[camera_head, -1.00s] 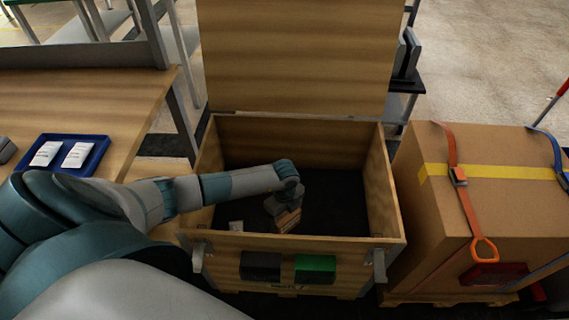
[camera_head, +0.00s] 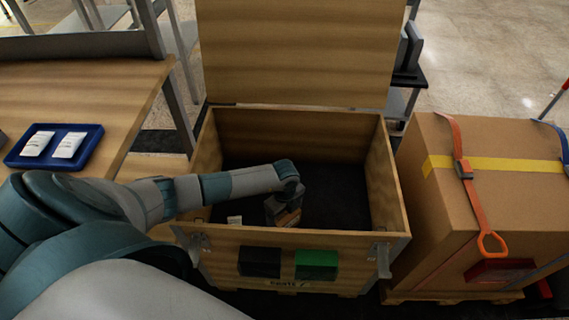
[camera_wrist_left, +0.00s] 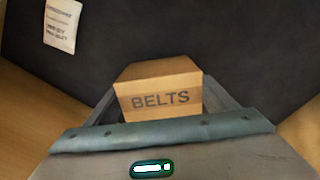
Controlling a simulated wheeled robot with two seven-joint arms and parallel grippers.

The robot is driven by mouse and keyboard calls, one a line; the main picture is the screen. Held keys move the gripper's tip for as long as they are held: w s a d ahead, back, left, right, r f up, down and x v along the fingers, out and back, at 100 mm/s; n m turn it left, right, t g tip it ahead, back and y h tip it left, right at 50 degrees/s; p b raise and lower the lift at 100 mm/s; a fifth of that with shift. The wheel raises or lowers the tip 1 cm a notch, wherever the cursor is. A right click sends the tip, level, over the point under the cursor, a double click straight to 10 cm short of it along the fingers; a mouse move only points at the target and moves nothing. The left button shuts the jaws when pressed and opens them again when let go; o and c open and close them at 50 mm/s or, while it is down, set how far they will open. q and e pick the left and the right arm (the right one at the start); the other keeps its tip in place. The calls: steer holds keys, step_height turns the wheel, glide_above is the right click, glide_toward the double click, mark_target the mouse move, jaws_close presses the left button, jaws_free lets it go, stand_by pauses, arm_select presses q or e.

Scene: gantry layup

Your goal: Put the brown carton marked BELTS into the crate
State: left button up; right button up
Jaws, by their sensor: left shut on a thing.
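The brown carton marked BELTS (camera_wrist_left: 160,92) is between the fingers of my left gripper (camera_wrist_left: 163,100) in the left wrist view, its lettering facing the camera. In the head view the left gripper (camera_head: 284,208) reaches down inside the open wooden crate (camera_head: 392,190), near the front wall, and is shut on the carton (camera_head: 289,218). The carton is over the dark crate floor (camera_head: 335,195); I cannot tell whether it touches the floor. The crate's lid (camera_head: 300,50) stands open at the back. My right gripper is not in view.
A white printed label or packet (camera_wrist_left: 62,24) lies on the dark crate floor, left of the carton. A blue tray (camera_head: 92,148) with white packets sits on the wooden table at left. A large strapped carton (camera_head: 500,205) stands right of the crate. The crate's right side is clear inside.

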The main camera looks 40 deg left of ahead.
arm_select(q)
steer(key=shift+f, duration=0.1)
stand_by(0.3)
steer(key=o, duration=1.3)
